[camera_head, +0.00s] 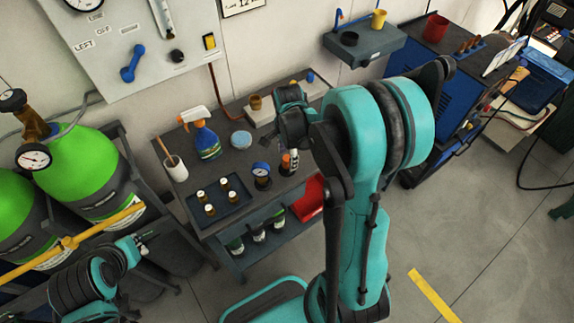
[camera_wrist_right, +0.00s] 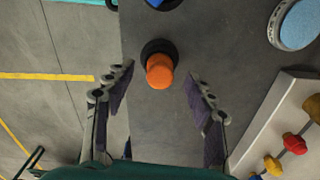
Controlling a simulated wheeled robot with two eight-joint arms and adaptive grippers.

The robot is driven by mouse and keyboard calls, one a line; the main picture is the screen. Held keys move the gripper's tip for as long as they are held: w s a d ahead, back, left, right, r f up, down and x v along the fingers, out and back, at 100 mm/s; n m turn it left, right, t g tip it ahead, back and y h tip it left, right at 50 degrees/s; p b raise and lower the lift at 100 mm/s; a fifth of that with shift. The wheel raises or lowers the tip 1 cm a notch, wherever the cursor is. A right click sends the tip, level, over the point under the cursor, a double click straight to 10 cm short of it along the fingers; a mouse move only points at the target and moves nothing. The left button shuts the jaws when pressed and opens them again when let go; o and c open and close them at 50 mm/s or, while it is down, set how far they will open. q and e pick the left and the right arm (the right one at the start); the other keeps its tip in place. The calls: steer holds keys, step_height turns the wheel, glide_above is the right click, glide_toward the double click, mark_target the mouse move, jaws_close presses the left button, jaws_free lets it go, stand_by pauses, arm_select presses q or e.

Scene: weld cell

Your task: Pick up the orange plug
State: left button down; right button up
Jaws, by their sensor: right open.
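The orange plug (camera_wrist_right: 160,70) has a rounded orange top and a dark round base. It stands on the grey cart top (camera_wrist_right: 150,118), and a small orange part of it (camera_head: 286,160) shows in the head view. My right gripper (camera_wrist_right: 160,84) is open above the cart. In the right wrist view the plug appears between its two spread fingers, near the fingertips, with visible gaps on both sides. In the head view my right arm partly hides this gripper. My left gripper (camera_head: 144,241) is at the lower left, away from the plug; its jaws are too small to judge.
A blue disc (camera_head: 241,139), a spray bottle (camera_head: 207,140), a white cup (camera_head: 175,168) and a dark tray (camera_head: 219,207) of small bottles share the cart. A pale block (camera_wrist_right: 270,122) with coloured knobs lies at right in the wrist view.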

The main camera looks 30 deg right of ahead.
steer(key=shift+f, duration=0.95)
steer(key=shift+r, duration=0.1)
steer(key=shift+c, duration=0.4)
steer(key=c, duration=1)
steer(key=shift+r, duration=0.15)
steer(key=shift+c, duration=0.2)
